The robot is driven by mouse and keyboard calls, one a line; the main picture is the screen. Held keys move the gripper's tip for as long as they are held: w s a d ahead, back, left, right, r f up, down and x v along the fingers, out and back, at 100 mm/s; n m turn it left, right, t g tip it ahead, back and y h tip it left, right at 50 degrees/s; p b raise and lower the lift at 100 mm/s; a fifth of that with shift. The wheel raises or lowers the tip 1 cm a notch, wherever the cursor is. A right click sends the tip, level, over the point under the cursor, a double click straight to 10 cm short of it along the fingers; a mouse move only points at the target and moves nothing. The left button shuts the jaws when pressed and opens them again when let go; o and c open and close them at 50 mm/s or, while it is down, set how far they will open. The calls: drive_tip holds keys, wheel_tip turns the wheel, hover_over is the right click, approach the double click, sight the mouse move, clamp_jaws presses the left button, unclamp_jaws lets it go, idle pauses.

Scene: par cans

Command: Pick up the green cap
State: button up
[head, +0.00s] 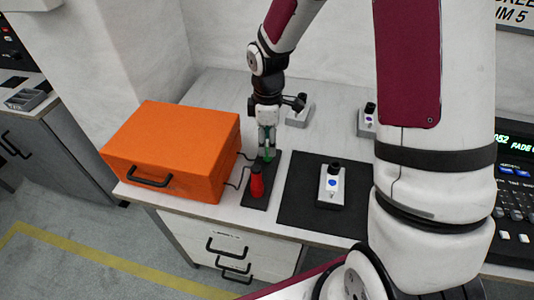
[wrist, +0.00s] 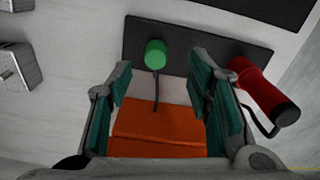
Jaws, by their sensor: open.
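The green cap (wrist: 156,54) is a small round piece at the end of a dark cable, over a dark strip (wrist: 186,37). In the wrist view it shows just past my open fingertips (wrist: 162,72), in the gap between them and nearer the left one. Nothing is between the finger pads. In the head view my gripper (head: 267,148) points down over the far end of the strip. Only a bit of green (head: 268,154) shows there, so contact is hard to tell.
A red-bodied, dark-ended piece (head: 257,184) stands on the strip's near end; in the wrist view it (wrist: 266,94) is right of my right finger. An orange case (head: 170,135) is left. A black mat (head: 298,193) with a white device (head: 331,186) is right.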

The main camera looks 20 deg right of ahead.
sight(267, 150)
drive_tip(key=shift+w+f, duration=0.15)
drive_tip(key=shift+f, duration=1.2)
drive_tip(key=shift+w+f, duration=0.1)
drive_tip(key=shift+f, duration=1.2)
clamp_jaws()
